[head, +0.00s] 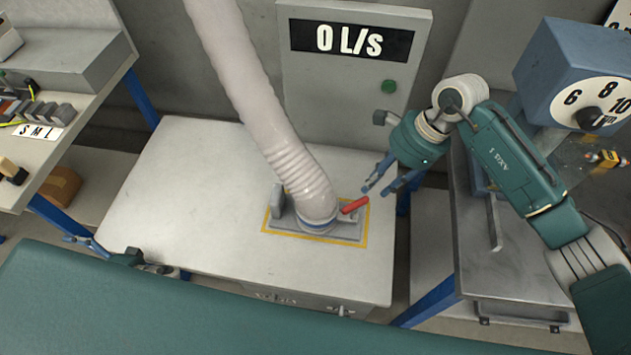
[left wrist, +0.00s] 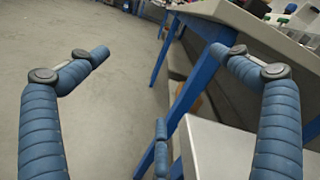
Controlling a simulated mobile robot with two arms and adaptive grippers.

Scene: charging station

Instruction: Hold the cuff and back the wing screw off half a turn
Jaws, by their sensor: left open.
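A pale ribbed hose (head: 295,165) comes down to a cuff with a blue band (head: 318,226) on a grey base plate (head: 349,231) on the white bench. A red lever (head: 355,205), which looks like the wing screw, sticks out to the right of the cuff. My left gripper (head: 72,239) is low at the left, away from the cuff.
A yellow outline (head: 265,220) surrounds the base plate. A grey panel (head: 345,100) reading "0 L/s" stands behind. A blue dial box (head: 585,85) is at the right above a grey side table (head: 500,260). A left table (head: 80,115) holds small parts. The white bench (head: 190,200) is clear at left.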

